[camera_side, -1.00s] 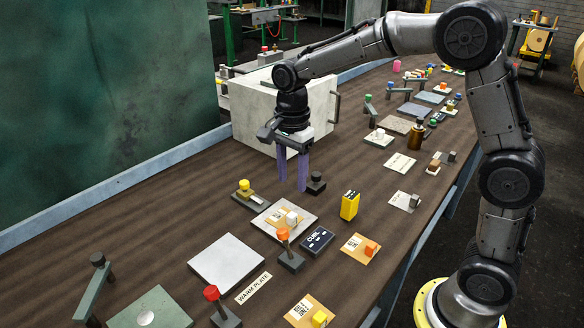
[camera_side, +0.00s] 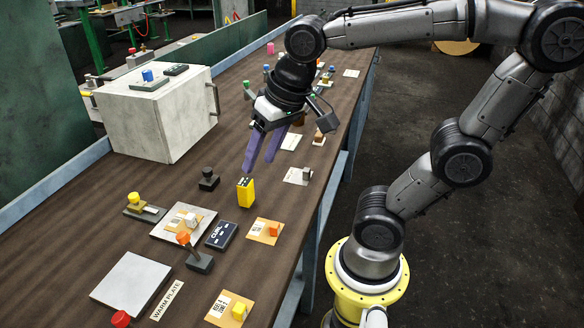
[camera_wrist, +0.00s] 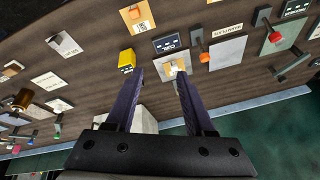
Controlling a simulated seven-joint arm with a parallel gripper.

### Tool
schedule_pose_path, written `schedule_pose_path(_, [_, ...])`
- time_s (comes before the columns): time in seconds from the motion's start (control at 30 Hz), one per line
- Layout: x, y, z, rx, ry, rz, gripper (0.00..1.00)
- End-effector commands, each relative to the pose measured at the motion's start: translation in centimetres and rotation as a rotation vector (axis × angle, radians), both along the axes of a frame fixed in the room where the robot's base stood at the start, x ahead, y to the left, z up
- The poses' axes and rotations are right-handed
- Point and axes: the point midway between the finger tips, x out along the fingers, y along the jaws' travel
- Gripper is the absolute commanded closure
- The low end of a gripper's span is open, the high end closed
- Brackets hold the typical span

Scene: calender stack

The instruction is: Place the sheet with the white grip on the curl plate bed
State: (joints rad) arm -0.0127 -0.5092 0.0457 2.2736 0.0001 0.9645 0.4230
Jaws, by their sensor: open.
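The sheet with the white grip (camera_side: 176,217) is an orange-tan card with a printed label and a white block. It lies on the pale curl plate bed (camera_side: 205,217), beside the dark CURL box (camera_side: 221,235). An orange-knobbed lever stands at its near side and hides a little of it. In the wrist view the sheet (camera_wrist: 170,74) shows between my fingers, by the right fingertip. My gripper (camera_side: 258,166) is open and empty. It hangs above the table, up and to the right of the sheet, clear of it.
A yellow box (camera_side: 245,193) stands below my fingers. The bare warm plate (camera_side: 130,283) and a red knob lie at the near left. Sheets with an orange grip (camera_side: 265,231) and a yellow grip (camera_side: 229,309) lie near the edge. A large white box (camera_side: 160,115) stands behind.

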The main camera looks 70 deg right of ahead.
Motion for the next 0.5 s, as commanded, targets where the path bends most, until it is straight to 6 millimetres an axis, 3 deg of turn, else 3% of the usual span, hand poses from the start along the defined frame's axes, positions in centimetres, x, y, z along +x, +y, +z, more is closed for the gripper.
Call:
schedule_pose_path(0.1, [-3.2, -0.2, -0.8, -0.082, -0.070, 0.187, 0.46])
schedule_pose_path(0.2, [-4.8, -0.3, -1.5, -0.135, -0.104, 0.295, 0.46])
schedule_pose_path(0.5, [-5.7, -0.3, -2.1, -0.177, -0.125, 0.375, 0.46])
